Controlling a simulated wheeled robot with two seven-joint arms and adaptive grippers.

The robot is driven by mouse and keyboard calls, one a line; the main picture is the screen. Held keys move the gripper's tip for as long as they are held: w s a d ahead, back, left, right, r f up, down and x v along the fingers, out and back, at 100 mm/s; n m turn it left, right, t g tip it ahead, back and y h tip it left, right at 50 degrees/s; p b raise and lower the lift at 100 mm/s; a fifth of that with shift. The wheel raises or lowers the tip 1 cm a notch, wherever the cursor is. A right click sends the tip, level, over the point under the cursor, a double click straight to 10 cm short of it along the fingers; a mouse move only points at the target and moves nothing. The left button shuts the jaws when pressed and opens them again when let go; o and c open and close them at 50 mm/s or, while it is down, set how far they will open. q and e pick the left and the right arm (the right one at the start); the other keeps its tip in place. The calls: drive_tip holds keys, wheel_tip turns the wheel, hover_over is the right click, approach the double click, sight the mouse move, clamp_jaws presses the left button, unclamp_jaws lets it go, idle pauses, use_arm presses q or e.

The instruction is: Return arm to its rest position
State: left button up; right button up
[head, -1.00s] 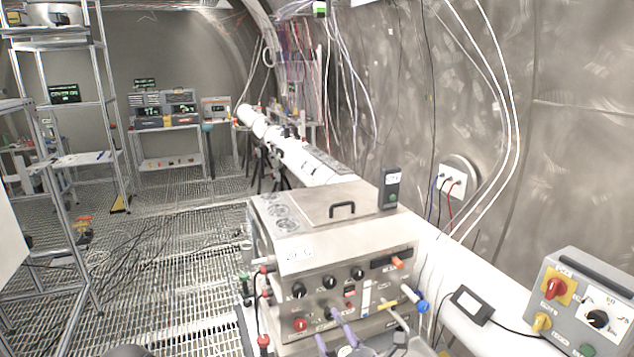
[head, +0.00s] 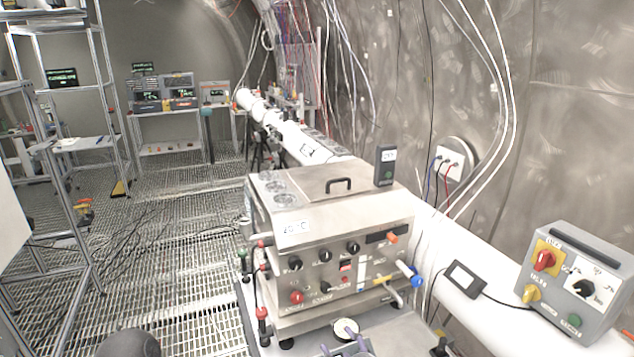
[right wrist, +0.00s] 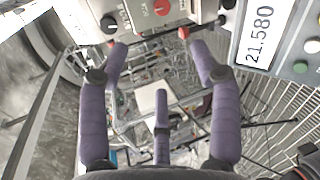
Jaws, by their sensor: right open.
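My right gripper (head: 346,346) shows at the bottom edge of the head view, with only the tips of its purple fingers in frame. It is below and in front of the steel instrument box (head: 340,215), apart from its front panel of knobs and sockets. In the right wrist view my right gripper (right wrist: 158,50) has its purple fingers spread wide, with nothing held between them. Most of the right arm is out of the head view. My left gripper is not in view.
A grey control box (head: 575,285) with red, yellow and green controls stands at the right on a white pipe. In the wrist view a display box (right wrist: 262,35) reads 21.580. Metal racks (head: 105,100) stand at the left.

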drive_tip(key=s+d+f+m+g+h+b, duration=0.1)
drive_tip(key=s+f+m+g, duration=0.15)
drive_tip(key=f+m, duration=0.45)
drive_tip(key=s+d+f+m+g+b, duration=0.1)
drive_tip(key=s+f+m+g+b, duration=0.15)
drive_tip(key=f, duration=0.85)
drive_tip(key=s+d+f+m+g+h+b, duration=0.1)
drive_tip(key=s+d+f+m+g, duration=0.15)
drive_tip(key=f+m, duration=0.5)
drive_tip(key=s+f+m+g+b, duration=0.3)
drive_tip(key=s+f+m+g, duration=0.2)
drive_tip(key=s+f+m, duration=0.7)
drive_tip(key=s+f, duration=0.3)
drive_tip(key=f, duration=0.3)
drive_tip(key=shift+a+y, duration=0.25)
drive_tip(key=shift+y, duration=0.05)
